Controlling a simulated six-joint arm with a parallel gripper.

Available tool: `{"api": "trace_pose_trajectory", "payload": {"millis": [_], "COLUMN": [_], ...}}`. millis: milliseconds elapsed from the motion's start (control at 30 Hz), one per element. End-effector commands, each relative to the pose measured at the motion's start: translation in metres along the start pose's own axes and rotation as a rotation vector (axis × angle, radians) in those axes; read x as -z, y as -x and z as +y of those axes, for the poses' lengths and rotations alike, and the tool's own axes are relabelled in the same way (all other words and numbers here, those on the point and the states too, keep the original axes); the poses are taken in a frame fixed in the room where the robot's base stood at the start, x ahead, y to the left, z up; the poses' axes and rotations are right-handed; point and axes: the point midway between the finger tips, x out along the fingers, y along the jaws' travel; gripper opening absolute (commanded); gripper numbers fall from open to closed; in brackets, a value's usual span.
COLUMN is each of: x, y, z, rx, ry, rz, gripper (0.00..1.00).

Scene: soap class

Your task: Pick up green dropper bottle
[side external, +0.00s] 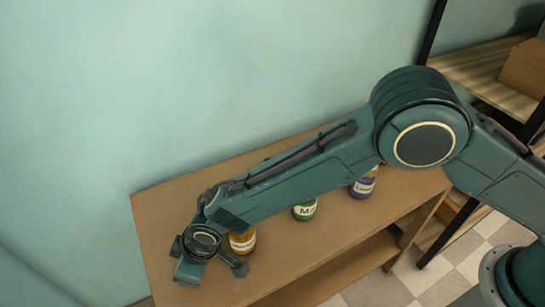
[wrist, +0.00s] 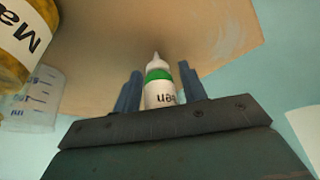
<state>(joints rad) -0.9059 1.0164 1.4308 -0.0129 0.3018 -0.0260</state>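The green dropper bottle (wrist: 159,88) is white with a green band, a pointed tip and a label ending in "een". In the wrist view it shows between the two fingers of my gripper (wrist: 160,90), with a gap on each side. The fingers are apart and not closed on it. In the side external view my gripper (side external: 212,268) is low over the left end of the wooden table, with its fingers spread. The dropper bottle cannot be made out there; my arm and gripper cover that area.
An amber labelled jar (side external: 242,242) stands close to my gripper and shows at upper left in the wrist view (wrist: 22,42). A clear graduated beaker (wrist: 38,102) is below it there. A green jar (side external: 305,212) and purple jar (side external: 362,187) stand farther right on the table (side external: 160,215).

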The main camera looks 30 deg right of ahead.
Motion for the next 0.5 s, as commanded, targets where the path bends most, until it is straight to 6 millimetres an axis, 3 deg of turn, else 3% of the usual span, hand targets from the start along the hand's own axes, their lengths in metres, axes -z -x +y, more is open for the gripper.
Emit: {"api": "trace_pose_trajectory", "payload": {"millis": [33,167,200,500], "x": [0.0000,0.0000,0.0000,0.0006], "y": [0.0001,0.0001,0.0001,0.0011], "z": [0.0000,0.0000,0.0000,0.0000], "rx": [0.000,0.000,0.000,0.000], "ry": [0.000,0.000,0.000,0.000], "rz": [0.000,0.000,0.000,0.001], "gripper": [0.32,0.06,0.04,0.04]}}
